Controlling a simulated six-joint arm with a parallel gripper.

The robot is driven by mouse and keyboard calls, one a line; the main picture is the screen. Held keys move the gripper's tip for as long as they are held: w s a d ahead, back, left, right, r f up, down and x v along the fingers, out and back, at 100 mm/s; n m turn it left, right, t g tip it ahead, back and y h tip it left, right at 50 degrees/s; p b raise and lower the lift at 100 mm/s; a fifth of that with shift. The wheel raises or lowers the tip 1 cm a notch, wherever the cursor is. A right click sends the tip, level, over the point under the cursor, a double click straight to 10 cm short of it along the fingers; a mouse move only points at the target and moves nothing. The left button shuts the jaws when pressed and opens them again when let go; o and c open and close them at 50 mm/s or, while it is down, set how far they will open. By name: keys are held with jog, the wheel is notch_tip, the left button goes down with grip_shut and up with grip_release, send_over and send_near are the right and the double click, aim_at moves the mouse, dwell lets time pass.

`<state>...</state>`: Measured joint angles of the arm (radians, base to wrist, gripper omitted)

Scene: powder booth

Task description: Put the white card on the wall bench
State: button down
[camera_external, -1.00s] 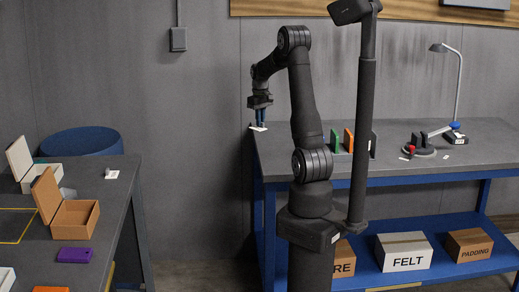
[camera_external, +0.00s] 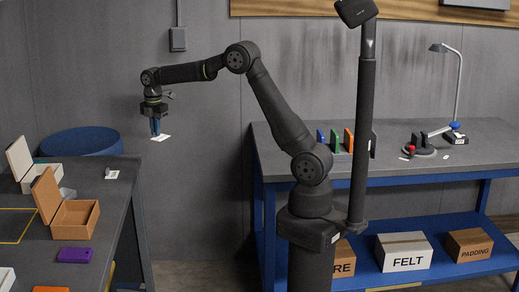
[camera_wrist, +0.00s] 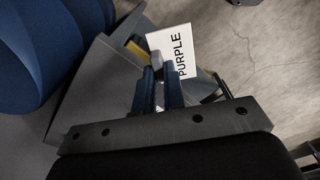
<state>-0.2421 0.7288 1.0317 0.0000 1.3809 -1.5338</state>
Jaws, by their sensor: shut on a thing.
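The white card (camera_external: 160,137), printed PURPLE in the wrist view (camera_wrist: 185,42), is pinched between the blue fingertips of my gripper (camera_external: 155,130). In the wrist view the fingertips (camera_wrist: 160,75) are shut on one end of the card, and the rest sticks out beyond them. The card hangs in the air in the gap between the two benches, near the right edge of the left bench (camera_external: 125,180). The grey-topped bench with a blue frame along the back wall (camera_external: 290,150) stands to the right, well away from my gripper.
The back bench holds upright coloured slabs (camera_external: 348,140), a lamp (camera_external: 459,90) and a round fixture (camera_external: 415,150). The left bench carries an open brown box (camera_external: 75,217), a purple case (camera_external: 75,255) and a small white tag (camera_external: 112,174). A blue round stool or bin (camera_external: 82,141) stands behind it.

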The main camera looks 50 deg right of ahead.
jog(key=s+a+n, duration=0.3)
jog(key=a+n, duration=0.4)
jog(key=a, duration=0.9)
send_over(109, 187)
notch_tip(109, 187, down, 6)
jog(key=shift+d+r, duration=0.1)
jog(key=shift+d, duration=0.05)
jog(key=shift+a+f, duration=0.3)
jog(key=shift+f, duration=1.85)
jog(key=shift+f, duration=0.2)
jog(key=c, duration=1.5)
grip_release()
jog(key=shift+r, duration=0.15)
